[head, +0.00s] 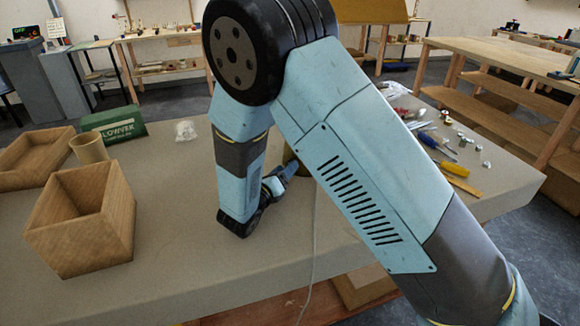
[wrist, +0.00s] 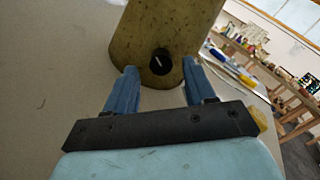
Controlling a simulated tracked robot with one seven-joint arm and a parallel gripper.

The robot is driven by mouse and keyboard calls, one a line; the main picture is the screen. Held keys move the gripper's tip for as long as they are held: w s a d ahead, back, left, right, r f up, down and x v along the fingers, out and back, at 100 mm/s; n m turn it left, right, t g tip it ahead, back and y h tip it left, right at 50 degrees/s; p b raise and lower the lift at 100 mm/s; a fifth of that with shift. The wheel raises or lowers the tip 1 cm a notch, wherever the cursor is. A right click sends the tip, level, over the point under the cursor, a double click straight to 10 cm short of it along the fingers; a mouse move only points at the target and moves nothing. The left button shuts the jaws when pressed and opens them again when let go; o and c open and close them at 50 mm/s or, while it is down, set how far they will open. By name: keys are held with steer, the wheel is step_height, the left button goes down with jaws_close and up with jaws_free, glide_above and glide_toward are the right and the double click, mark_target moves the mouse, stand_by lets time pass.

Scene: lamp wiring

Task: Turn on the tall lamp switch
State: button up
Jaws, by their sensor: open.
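The tall lamp's brassy, mottled body (wrist: 165,25) stands ahead in the wrist view; its upper part is cut off by the frame. The switch is a round black knob (wrist: 160,62) with a white mark, low on the body's front. My gripper (wrist: 159,72) is open, with a blue finger on each side of the knob. Whether the fingers touch the lamp or the knob cannot be told. In the head view my arm hides most of the lamp; only a sliver of its olive body (head: 304,160) shows near my gripper (head: 290,169).
A wooden box (head: 85,222), a tan cup (head: 89,149), a wooden tray (head: 35,165) and a green box (head: 114,124) stand at the table's left. Screwdrivers (head: 437,147) and small parts lie at the right. A thin cord (head: 315,235) runs over the front edge.

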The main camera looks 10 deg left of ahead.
steer(key=shift+x, duration=1.45)
steer(key=shift+c, duration=0.5)
jaws_close()
